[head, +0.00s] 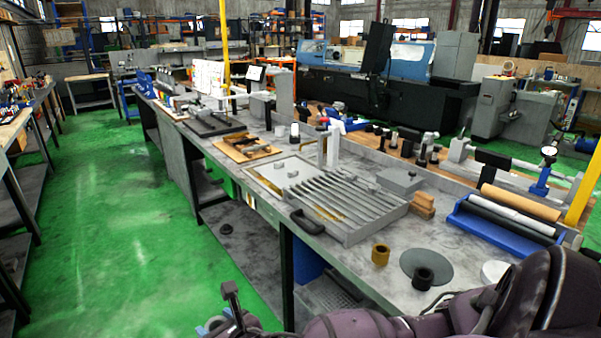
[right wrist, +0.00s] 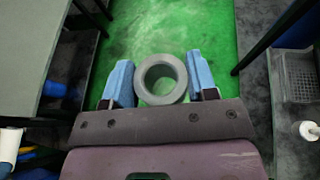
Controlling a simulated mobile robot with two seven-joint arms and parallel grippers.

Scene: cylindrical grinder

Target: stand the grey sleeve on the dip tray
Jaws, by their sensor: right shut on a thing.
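The grey sleeve (right wrist: 160,100) shows in the right wrist view as a thick ring seen end-on. It sits between the two blue fingers of my right gripper (right wrist: 160,80), which is shut on it. In the head view my right gripper (head: 224,322) is low at the bottom, off the bench's front edge and over the green floor. The sleeve is hard to make out there. A shallow tray (head: 262,180) with small grey parts lies on the bench, beside a ribbed grey tray (head: 345,228); I cannot tell which is the dip tray. My left gripper is out of view.
The grey bench (head: 340,262) runs away from me. A black handle (head: 306,222) projects at the front edge. Green floor (head: 130,230) is clear at left.

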